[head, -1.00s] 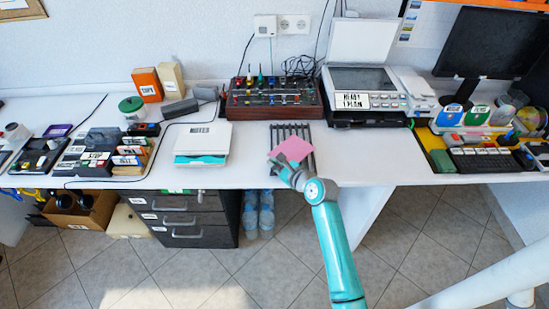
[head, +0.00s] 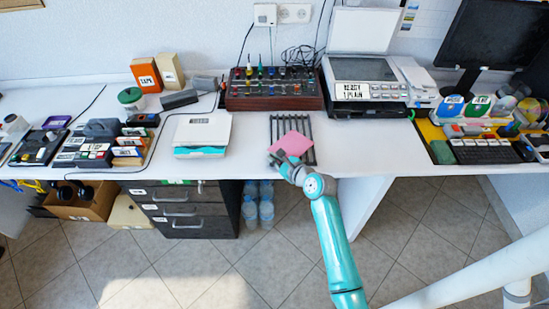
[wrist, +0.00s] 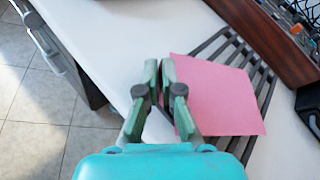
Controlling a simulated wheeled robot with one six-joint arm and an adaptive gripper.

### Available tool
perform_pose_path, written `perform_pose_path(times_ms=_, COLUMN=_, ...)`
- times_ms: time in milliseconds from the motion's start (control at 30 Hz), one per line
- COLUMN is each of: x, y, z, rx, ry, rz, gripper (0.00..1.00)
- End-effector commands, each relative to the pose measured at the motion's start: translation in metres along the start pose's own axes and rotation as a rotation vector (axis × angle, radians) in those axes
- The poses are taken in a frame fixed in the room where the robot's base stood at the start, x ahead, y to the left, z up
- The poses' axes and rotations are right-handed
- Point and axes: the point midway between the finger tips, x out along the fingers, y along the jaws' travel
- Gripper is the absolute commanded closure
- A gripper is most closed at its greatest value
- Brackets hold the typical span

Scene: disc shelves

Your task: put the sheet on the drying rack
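The pink sheet (head: 294,146) lies across the dark bars of the drying rack (head: 305,124) on the white desk. In the wrist view the sheet (wrist: 218,98) covers part of the rack (wrist: 268,75), and its near-left edge is partly hidden behind my right finger. My gripper (head: 274,155) is at the sheet's left side, low over the desk. In the wrist view my gripper (wrist: 159,70) has its fingertips close together with a narrow gap between them. No sheet shows in that gap.
A white box (head: 202,134) stands left of the rack, a wooden-cased control panel (head: 275,90) behind it, and a printer (head: 365,88) to the back right. The desk between rack and keyboard (head: 484,152) is clear.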

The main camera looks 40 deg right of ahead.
Motion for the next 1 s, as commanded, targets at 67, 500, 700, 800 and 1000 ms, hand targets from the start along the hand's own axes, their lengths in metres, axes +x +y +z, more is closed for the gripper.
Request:
perform_pose_path(times_ms=67, x=0.001, y=0.001, z=-0.002, rx=0.000, ry=0.000, rz=0.000, gripper=1.00)
perform_pose_path(times_ms=500, x=0.003, y=0.003, z=-0.006, rx=-0.001, ry=0.000, rz=0.000, gripper=0.76)
perform_pose_path(times_ms=700, x=0.003, y=0.003, z=-0.006, rx=-0.001, ry=0.000, rz=0.000, gripper=0.65)
perform_pose_path(times_ms=800, x=0.003, y=0.003, z=-0.006, rx=-0.001, ry=0.000, rz=0.000, gripper=0.65)
perform_pose_path(times_ms=1000, x=-0.008, y=0.002, z=-0.007, rx=0.000, ry=0.001, rz=-0.001, gripper=0.65)
